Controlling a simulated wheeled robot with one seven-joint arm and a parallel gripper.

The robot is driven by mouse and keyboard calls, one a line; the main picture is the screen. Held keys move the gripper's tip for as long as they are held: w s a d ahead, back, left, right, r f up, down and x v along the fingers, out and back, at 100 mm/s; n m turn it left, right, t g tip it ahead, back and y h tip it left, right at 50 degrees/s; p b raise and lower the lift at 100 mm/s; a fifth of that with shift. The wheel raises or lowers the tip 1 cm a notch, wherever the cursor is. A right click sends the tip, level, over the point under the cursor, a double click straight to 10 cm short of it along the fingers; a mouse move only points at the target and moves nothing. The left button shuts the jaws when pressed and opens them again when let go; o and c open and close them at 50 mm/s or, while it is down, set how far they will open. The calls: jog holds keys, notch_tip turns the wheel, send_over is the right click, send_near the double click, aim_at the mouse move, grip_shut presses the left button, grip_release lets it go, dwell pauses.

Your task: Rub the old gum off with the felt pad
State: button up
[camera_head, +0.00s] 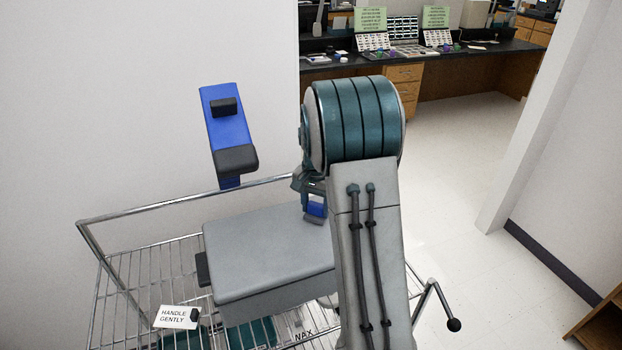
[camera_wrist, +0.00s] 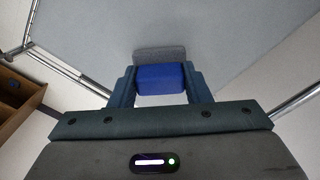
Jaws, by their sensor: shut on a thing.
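My gripper (camera_head: 313,203) is shut on the felt pad (camera_head: 316,211), close to the right edge of the grey box lid (camera_head: 262,246). In the wrist view, the pad shows as a blue block (camera_wrist: 161,79) between the two fingers, with a grey felt strip beyond it. The pale grey lid (camera_wrist: 225,35) lies beyond the felt in that view. I cannot tell whether the felt touches it. No gum can be made out in either view. My arm hides the right part of the box in the head view.
The box sits in a wire cart (camera_head: 150,272) with a raised rail around it. A white "HANDLE GENTLY" card (camera_head: 176,317) is at its front left. A blue and black device (camera_head: 228,130) stands against the wall behind. A dark-topped bench (camera_head: 440,52) is far back.

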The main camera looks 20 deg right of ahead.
jog(key=r, duration=0.2)
jog(key=r+p, duration=0.1)
jog(key=shift+s+r, duration=0.15)
jog(key=shift+s, duration=0.15)
jog(key=shift+w+r+p, duration=0.15)
jog(key=shift+r+p, duration=0.35)
jog(key=shift+r, duration=0.15)
jog(key=shift+r+p, duration=1)
jog(key=shift+r, duration=0.6)
jog(key=shift+f, duration=0.1)
